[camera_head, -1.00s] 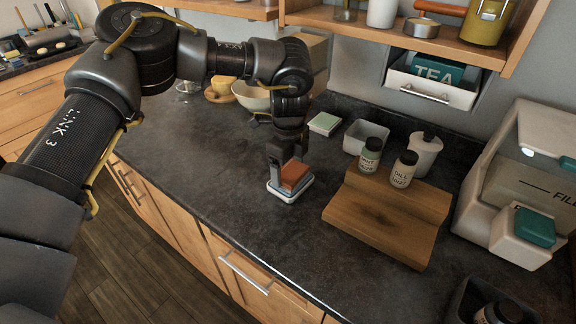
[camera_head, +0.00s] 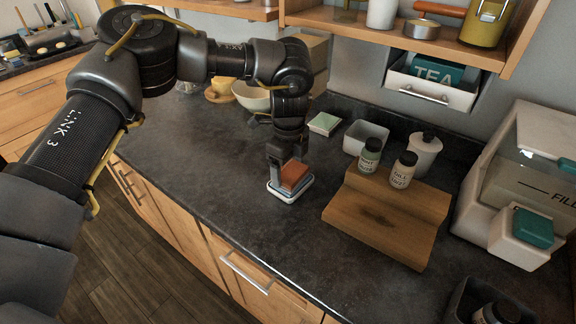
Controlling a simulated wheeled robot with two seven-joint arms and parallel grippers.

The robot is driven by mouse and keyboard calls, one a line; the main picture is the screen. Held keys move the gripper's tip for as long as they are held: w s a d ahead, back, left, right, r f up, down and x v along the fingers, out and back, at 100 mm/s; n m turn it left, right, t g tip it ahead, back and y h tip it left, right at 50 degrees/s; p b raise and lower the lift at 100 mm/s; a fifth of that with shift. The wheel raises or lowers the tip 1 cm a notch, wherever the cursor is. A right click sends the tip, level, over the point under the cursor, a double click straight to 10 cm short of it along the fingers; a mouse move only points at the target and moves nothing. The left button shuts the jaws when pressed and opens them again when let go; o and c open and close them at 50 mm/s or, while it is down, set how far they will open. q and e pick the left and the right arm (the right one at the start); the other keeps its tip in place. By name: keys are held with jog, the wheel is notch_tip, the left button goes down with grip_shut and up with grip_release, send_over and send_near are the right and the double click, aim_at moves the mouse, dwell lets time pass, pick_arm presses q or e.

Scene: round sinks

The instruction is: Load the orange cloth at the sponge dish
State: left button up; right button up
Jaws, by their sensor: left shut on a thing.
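The orange cloth (camera_head: 294,176) is a small folded block in the middle of the counter. It is in or just over a shallow white-rimmed dish (camera_head: 291,196), which looks like the sponge dish. My left gripper (camera_head: 287,177) points down from above and is shut on the cloth, with its fingers at the cloth's sides. The gripper hides part of the cloth and the dish's back. Whether the cloth touches the dish floor I cannot tell. My right gripper is not in view.
A wooden stepped board (camera_head: 380,226) with two labelled jars stands right of the dish. Behind are a pale green-topped block (camera_head: 324,123), a grey bin (camera_head: 366,137) and a bowl (camera_head: 252,96). A white container (camera_head: 522,190) stands far right. The counter in front of the dish is clear.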

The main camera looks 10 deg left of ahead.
aim_at(288, 172)
pick_arm(q)
jog(key=shift+r+p, duration=2.4)
jog(key=shift+r, duration=1.05)
jog(key=shift+f+n, duration=0.1)
jog(key=shift+n, duration=0.7)
jog(key=n, duration=0.1)
jog(key=s+n, duration=0.1)
jog(key=shift+n, duration=0.4)
jog(key=s+n, duration=0.1)
jog(key=n, duration=0.1)
jog(key=s+a+n, duration=0.1)
jog(key=s+n, duration=0.1)
jog(key=n, duration=0.1)
jog(key=s+a+r+n, duration=0.6)
jog(key=a+r+n, duration=0.2)
jog(key=n, duration=0.1)
jog(key=shift+s+a, duration=0.25)
jog(key=shift+s, duration=0.1)
